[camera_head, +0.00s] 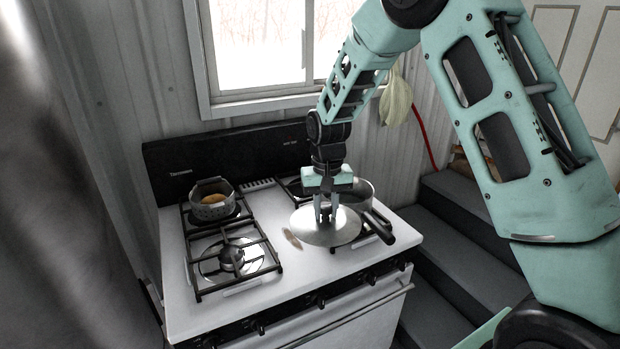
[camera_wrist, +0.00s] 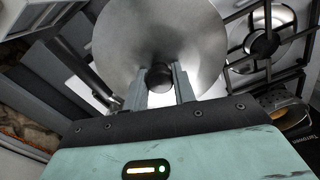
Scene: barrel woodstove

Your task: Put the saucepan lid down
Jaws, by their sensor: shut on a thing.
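The saucepan lid (camera_head: 318,232) is a round, shiny metal disc with a dark knob (camera_wrist: 158,77) at its middle. My gripper (camera_head: 327,214) points down and its two fingers are shut on the knob. In the wrist view the fingers (camera_wrist: 159,84) stand on either side of the knob. The lid is over the right front part of the stove, in front of the saucepan (camera_head: 360,192). The saucepan is metal with a dark handle (camera_head: 379,228). I cannot tell whether the lid touches anything below it.
The white stove (camera_head: 240,305) has black burner grates. A small perforated pot (camera_head: 211,206) with something orange-brown inside stands at the back left. The left front burner (camera_head: 231,258) is bare. Dark steps (camera_head: 440,255) lie to the right, and a window is behind.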

